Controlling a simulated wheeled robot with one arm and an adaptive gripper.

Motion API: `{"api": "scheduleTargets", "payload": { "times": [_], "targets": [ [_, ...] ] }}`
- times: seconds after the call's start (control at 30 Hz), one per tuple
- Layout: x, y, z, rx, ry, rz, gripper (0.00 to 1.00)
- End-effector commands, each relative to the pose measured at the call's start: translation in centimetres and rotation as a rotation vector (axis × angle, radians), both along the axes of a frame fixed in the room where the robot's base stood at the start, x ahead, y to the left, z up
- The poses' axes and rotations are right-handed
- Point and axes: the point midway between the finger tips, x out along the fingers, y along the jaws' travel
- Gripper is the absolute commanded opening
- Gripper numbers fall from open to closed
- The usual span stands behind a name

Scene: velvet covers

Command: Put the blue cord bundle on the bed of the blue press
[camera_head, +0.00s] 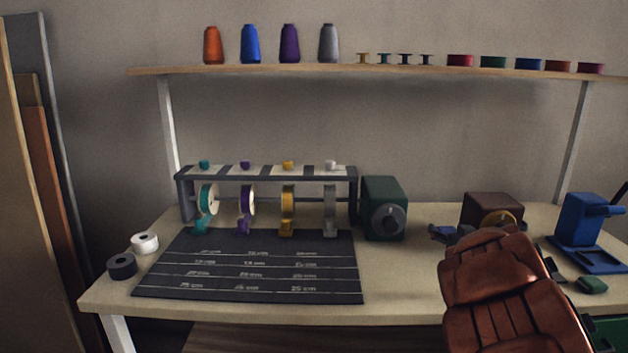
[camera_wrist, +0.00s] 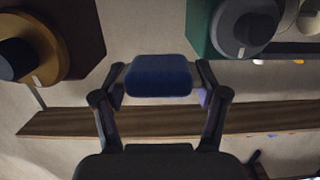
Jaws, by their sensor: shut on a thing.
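The blue cord bundle (camera_wrist: 160,75) is a small rounded block between the fingers of my gripper (camera_wrist: 160,82) in the wrist view. My gripper is shut on it. In the head view my gripper (camera_head: 446,234) shows partly past my brown arm, with the bundle above the bench, left of the dark red machine. The blue press (camera_head: 580,218) stands at the right end of the bench, and its flat blue bed (camera_head: 607,262) lies at its front. The bundle is apart from the press, well to its left.
A dark red machine (camera_head: 490,206) with a brass wheel stands between my gripper and the press. A green machine (camera_head: 384,203) is to the left. A small green bundle (camera_head: 591,285) lies in front of the bed. A spool rack (camera_head: 265,174) and dark measuring mat (camera_head: 250,285) fill the left side.

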Motion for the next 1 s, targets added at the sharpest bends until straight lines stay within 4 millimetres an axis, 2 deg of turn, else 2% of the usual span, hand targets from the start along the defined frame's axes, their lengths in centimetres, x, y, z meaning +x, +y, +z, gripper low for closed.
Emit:
{"api": "scheduleTargets", "payload": {
  "times": [0.03,0.3,0.67,0.73,1.0],
  "targets": [
    [0.5,1.7,0.0,-0.001,0.001,0.006,0.49],
    [1.9,9.4,0.1,-0.002,0.002,0.014,0.49],
    [2.0,17.1,-0.3,-0.002,0.002,0.026,0.49],
    [2.0,16.8,1.3,0.000,0.002,0.020,0.49],
    [2.0,16.7,5.1,-0.001,0.001,0.020,0.49]
  ]
}}
